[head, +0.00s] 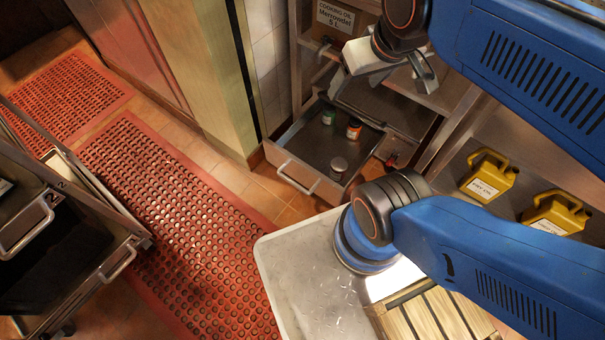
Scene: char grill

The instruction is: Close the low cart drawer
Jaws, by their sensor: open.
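The low drawer (318,150) is pulled out from under a steel cart (455,130) in the upper middle of the head view. It is a grey metal tray with a bar handle (297,178) on its front face. Inside stand a green jar (328,117), an orange-labelled jar (354,129) and a grey-lidded jar (338,168). My gripper (384,82) is open and appears above the drawer's back part, hiding some of it. I see nothing between its fingers, and I cannot tell its height above the drawer.
A pale bin (285,270) stands below the drawer in the picture. Yellow jugs (488,176) sit on a shelf at right. A dark unit with handled drawers (60,240) stands at left. A red perforated mat (180,215) covers open floor between. A wall corner (205,80) rises left of the drawer.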

